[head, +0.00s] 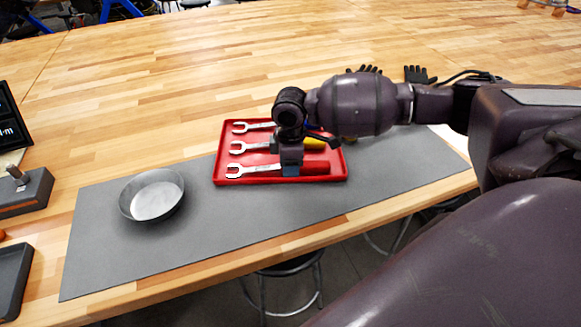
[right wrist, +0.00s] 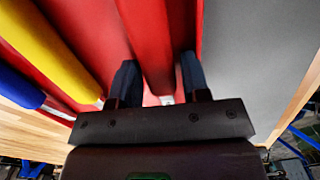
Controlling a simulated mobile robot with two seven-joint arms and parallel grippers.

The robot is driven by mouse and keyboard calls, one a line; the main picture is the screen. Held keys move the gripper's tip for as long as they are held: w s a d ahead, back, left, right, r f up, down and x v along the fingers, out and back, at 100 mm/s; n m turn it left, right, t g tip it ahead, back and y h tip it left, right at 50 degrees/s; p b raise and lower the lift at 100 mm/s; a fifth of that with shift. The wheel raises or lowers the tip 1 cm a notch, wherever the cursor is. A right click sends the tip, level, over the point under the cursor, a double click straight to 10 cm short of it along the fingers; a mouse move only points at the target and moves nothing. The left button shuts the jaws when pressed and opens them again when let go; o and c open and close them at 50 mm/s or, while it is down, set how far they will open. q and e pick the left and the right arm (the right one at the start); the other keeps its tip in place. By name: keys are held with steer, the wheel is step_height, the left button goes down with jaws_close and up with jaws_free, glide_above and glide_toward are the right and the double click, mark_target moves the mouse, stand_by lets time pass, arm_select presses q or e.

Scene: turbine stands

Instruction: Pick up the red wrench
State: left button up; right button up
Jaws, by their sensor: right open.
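The red wrench (head: 315,168) lies nearest the front edge of the red tray (head: 338,177), its silver open end to the left. My right gripper (head: 291,171) is directly over it and hides part of its middle. In the right wrist view, the red handle (right wrist: 150,40) runs between the two dark fingers of the open right gripper (right wrist: 160,78), with a finger on each side. I cannot tell whether either finger touches the handle. My left gripper is not in view.
A yellow-handled wrench (head: 313,144) and a blue-handled one (right wrist: 18,88) lie behind in the tray. A round metal bowl (head: 153,196) stands left on the grey mat (head: 240,215). Black gloves (head: 418,75) lie farther back. The mat's front is clear.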

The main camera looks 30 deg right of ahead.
steer(key=c, duration=0.7)
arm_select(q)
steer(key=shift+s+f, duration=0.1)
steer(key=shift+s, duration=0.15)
arm_select(e)
jaws_close()
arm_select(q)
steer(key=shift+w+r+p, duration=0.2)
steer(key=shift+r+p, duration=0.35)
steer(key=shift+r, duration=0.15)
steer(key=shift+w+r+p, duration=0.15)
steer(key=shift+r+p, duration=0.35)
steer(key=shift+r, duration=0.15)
arm_select(e)
step_height(320, 180, up, 20)
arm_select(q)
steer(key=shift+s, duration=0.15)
